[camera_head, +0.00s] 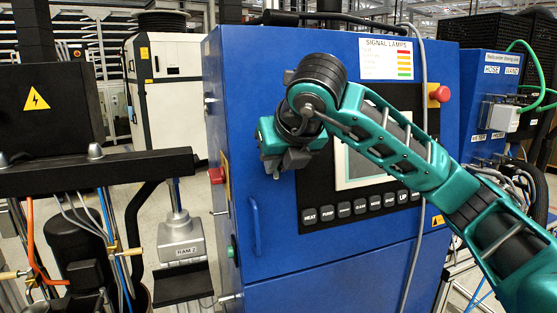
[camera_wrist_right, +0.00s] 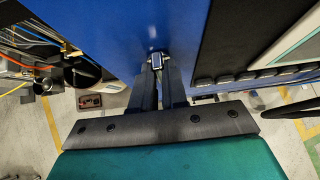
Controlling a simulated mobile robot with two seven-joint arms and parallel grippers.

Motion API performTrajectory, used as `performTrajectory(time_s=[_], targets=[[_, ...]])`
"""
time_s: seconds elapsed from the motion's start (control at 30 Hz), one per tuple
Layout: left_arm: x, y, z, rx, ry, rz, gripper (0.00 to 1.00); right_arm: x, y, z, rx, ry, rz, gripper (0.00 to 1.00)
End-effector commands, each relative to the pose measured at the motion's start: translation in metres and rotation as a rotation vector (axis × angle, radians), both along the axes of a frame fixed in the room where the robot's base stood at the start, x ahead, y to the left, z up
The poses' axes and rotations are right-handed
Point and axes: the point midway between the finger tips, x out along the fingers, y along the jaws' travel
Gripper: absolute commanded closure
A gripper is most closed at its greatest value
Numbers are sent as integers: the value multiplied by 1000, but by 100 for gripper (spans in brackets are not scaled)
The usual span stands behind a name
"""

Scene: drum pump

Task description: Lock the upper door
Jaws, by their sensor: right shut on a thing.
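The upper door (camera_head: 280,232) is the blue front of the large cabinet, with a vertical blue handle (camera_head: 255,226) low on its left side. It looks closed. My right gripper (camera_head: 277,172) is at the door's upper left part, left of the screen. In the right wrist view, my right gripper (camera_wrist_right: 157,68) has its dark fingers shut on a small metal-rimmed lock piece (camera_wrist_right: 156,58) at the blue door face. The fingers hide most of this piece, so I cannot tell how it is turned. My left gripper is not in view.
Right of my gripper are the screen (camera_head: 362,165) and a row of black buttons (camera_head: 360,207). A red stop button (camera_head: 440,94) sits at the upper right. A black beam (camera_head: 95,172) with hoses and a grey ram box (camera_head: 180,238) stand at left.

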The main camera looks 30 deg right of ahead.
Motion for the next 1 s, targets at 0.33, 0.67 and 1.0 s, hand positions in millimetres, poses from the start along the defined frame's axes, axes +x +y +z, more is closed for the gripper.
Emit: performTrajectory(time_s=[0.33,0.67,1.0], targets=[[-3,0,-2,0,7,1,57,0,0,0,-14,1,4,100],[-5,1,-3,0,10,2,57,0,0,0,-12,3,4,66],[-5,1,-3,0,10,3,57,-1,0,2,-11,2,4,62]])
